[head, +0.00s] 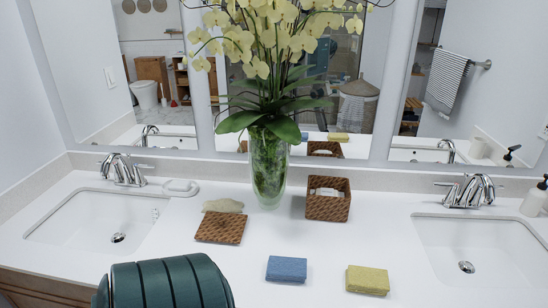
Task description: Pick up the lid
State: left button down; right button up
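The lid looks to be a flat square brown woven panel (220,229), lying on the white counter between the left sink and the vase. A matching brown woven box (328,207) stands open to its right, beside the vase, with something white inside. A pale beige-green, irregular piece (223,206) lies just behind the lid, touching or very close to it; I cannot tell which. Neither of my grippers shows in the head view. A dark teal ribbed part, probably mine, fills the bottom left in front of the lid.
A glass vase (268,165) with yellow orchids stands behind. A blue sponge (286,269) and a yellow sponge (367,280) lie at the front. Sinks lie left (95,222) and right (478,255). A soap bottle (536,199) stands far right. The counter between lid and blue sponge is clear.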

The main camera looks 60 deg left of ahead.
aim_at(218, 227)
jog(key=u, duration=1.55)
